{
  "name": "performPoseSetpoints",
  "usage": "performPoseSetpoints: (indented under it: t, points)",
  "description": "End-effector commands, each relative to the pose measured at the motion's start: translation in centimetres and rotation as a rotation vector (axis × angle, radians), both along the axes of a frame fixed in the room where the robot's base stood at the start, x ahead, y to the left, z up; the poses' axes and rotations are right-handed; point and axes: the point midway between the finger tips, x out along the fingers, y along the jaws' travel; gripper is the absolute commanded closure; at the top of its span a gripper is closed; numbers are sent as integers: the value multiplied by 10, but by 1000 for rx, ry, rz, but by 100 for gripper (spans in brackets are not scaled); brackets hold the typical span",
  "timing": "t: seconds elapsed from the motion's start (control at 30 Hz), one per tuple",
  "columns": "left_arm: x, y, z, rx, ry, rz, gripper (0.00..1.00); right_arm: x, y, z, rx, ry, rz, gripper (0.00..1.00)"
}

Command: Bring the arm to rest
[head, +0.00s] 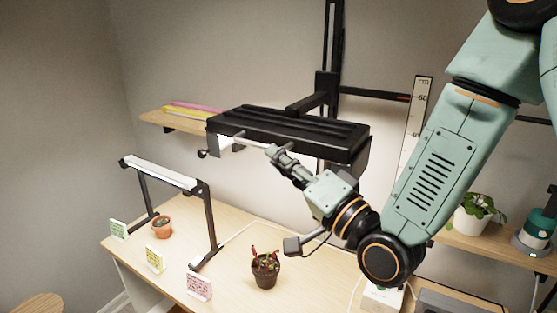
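My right arm comes in from the upper right and bends at a black elbow joint. Its gripper (272,149) points up and left, just under the front edge of a black lamp panel (290,130). The grey fingers are seen almost edge-on, so I cannot tell whether they are open or shut, or whether they touch the panel. A small dark knob (202,154) shows at the panel's left end. My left gripper is not in view.
A wooden table (228,285) holds a dark pot with a reddish plant (265,270), a terracotta pot (162,228), a low lamp frame (207,215) and several small cards. A shelf with a white pot (470,221) and a teal-topped device (536,232) is at right. A ruler (414,130) stands behind my arm.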

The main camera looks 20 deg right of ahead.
Motion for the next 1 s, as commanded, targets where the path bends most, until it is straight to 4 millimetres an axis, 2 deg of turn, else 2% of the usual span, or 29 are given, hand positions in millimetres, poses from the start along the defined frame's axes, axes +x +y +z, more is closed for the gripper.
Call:
performPoseSetpoints:
  t: [0.17, 0.27, 0.37, 0.47, 0.57, 0.6, 0.67, 0.7, 0.8, 0.9, 1.0]
  points:
    - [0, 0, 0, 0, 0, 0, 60, 0, 0, -1, -2, 3, 0, 79]
    - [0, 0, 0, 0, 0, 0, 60, 1, 1, -15, -30, 40, -6, 79]
    - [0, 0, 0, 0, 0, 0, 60, 1, 2, -52, -109, 131, -22, 79]
    - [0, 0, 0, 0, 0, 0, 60, -6, 1, -108, -231, 273, -33, 79]
    - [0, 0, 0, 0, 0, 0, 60, -22, -1, -169, -369, 433, -29, 79]
    - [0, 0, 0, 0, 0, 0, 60, -32, -2, -193, -426, 499, -21, 79]
    - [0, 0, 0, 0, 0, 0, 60, -49, -5, -229, -511, 598, -4, 79]
    - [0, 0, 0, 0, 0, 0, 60, -63, -7, -252, -566, 664, 13, 79]
    - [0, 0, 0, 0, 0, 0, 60, -102, -13, -304, -698, 827, 66, 79]
    - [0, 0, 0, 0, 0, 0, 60, -149, -19, -348, -821, 984, 139, 79]
    - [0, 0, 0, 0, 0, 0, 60, -196, -25, -380, -923, 1123, 223, 79]
